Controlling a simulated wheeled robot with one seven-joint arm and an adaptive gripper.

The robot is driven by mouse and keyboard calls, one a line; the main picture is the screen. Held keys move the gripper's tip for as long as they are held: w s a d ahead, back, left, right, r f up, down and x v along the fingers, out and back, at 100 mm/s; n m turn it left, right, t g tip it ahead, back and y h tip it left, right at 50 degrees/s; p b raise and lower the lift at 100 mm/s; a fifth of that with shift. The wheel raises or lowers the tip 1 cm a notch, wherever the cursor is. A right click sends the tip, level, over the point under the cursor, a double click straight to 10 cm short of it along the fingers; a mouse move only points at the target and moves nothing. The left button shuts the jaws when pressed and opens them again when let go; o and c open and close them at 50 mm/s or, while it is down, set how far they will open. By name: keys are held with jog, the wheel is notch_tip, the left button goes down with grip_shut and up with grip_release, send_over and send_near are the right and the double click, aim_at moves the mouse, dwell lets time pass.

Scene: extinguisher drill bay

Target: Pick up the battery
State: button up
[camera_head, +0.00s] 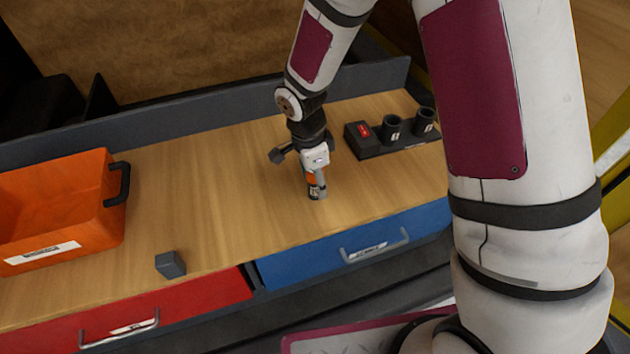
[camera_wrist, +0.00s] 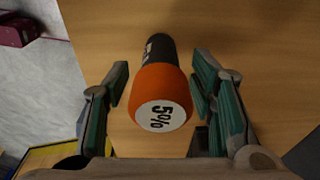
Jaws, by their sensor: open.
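The battery (camera_wrist: 160,88) is a cylinder with a dark lower body, an orange upper part and a white end face marked 5%. It stands on the wooden worktop, and in the head view (camera_head: 316,190) only part of it shows below my gripper (camera_head: 315,178). In the wrist view my gripper (camera_wrist: 162,85) is open, with one green-padded finger to the left of the battery and one to the right. Visible gaps separate the battery from both fingers. The battery's base is mostly hidden in the wrist view.
A dark holder (camera_head: 375,154) with two black cups and a red display stands behind right on the worktop (camera_head: 215,200). An orange bin (camera_head: 110,228) is at left, and a small grey block (camera_head: 171,264) near the front edge. Red (camera_head: 190,305) and blue (camera_head: 300,265) drawers are below.

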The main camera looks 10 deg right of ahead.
grip_shut()
jog(key=shift+r, duration=0.15)
